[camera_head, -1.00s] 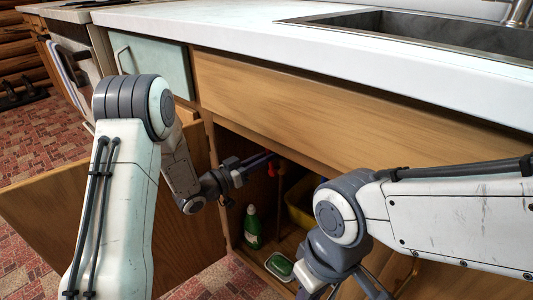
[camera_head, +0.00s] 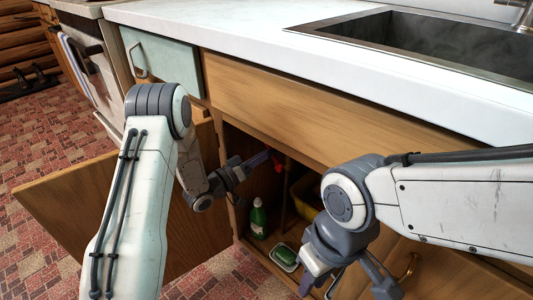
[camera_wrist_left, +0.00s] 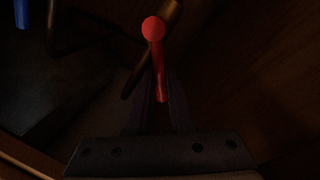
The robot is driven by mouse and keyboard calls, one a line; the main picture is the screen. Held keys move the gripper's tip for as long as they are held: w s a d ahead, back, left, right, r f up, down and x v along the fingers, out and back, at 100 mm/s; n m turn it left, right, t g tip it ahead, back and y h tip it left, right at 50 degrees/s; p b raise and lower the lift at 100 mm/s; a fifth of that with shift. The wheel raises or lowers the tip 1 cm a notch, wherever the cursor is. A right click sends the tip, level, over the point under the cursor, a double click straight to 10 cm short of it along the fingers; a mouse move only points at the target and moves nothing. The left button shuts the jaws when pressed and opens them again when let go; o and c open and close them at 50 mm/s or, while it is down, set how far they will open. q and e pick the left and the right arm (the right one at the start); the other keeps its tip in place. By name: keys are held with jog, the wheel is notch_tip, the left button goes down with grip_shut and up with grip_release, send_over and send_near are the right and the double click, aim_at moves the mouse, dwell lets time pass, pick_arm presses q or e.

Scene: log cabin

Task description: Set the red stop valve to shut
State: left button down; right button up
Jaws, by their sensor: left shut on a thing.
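The red stop valve (camera_head: 277,157) is inside the open cabinet under the sink, partly hidden by my left gripper in the head view. In the left wrist view its red lever (camera_wrist_left: 157,60) has a round end and runs down between the fingers, beside a dull metal pipe. My left gripper (camera_head: 264,159) reaches into the cabinet and is shut on the lever; the fingers (camera_wrist_left: 158,108) are dark there. My right gripper (camera_head: 343,284) is outside the cabinet front, low in the view, with its fingers apart and empty.
A green bottle (camera_head: 258,219) and a green sponge in a white dish (camera_head: 285,257) stand on the cabinet floor. A yellow container (camera_head: 304,193) is deeper right. The open wooden door (camera_head: 120,205) is at left, and the counter (camera_head: 260,38) overhangs above.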

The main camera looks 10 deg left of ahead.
pick_arm(q)
jog(key=shift+f, duration=0.1)
jog(key=c, duration=0.8)
grip_release()
jog(key=shift+p+v, duration=1.5)
jog(key=shift+v, duration=3.7)
jog(key=shift+c, duration=0.3)
